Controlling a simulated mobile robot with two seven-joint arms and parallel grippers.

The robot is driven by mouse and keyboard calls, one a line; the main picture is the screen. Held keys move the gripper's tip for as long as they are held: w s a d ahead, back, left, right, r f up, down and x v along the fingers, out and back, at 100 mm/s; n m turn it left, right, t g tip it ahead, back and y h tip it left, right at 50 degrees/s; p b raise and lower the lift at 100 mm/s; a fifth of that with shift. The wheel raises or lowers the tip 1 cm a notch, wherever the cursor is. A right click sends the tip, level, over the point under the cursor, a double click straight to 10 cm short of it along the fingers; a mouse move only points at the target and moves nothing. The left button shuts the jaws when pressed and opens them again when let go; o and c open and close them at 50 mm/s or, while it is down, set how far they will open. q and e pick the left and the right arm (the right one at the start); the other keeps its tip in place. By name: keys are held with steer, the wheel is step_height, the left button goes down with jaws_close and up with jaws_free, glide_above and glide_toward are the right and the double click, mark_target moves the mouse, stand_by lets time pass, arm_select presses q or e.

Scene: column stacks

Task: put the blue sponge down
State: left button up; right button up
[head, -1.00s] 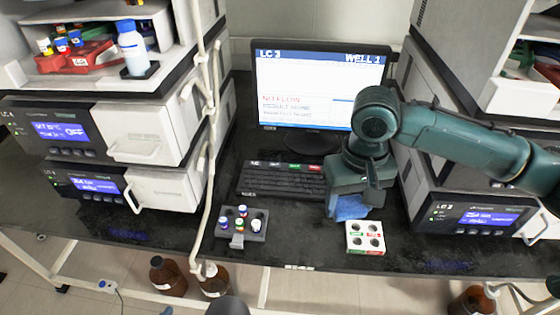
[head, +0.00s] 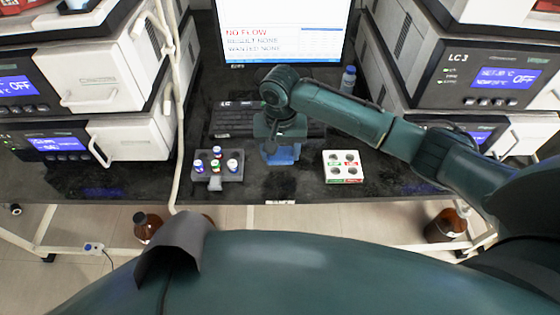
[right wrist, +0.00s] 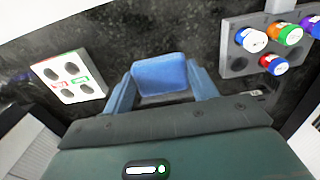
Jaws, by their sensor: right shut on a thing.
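The blue sponge (head: 283,155) is between the fingers of my right gripper (head: 281,146), over the black bench between the grey vial rack and the white block. In the right wrist view the sponge (right wrist: 160,74) is clasped between the two blue-grey fingers of the right gripper (right wrist: 162,92). My right gripper is shut on it. I cannot tell whether the sponge's underside touches the bench. My left gripper is not seen.
The grey rack (head: 236,174) with several capped vials stands left of the sponge. The white four-hole block (head: 343,165) stands to its right. The keyboard (head: 234,121) lies behind. Bare bench (head: 285,185) shows in front, up to its edge.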

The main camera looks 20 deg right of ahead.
mark_target(280, 162)
steer(key=shift+f, duration=2.05)
steer(key=o, duration=0.9)
steer(key=shift+f, duration=0.1)
steer(key=shift+o, duration=0.2)
step_height(280, 162, up, 12)
steer(key=shift+r+p, duration=0.15)
steer(key=shift+p, duration=0.15)
steer(key=shift+a, duration=0.1)
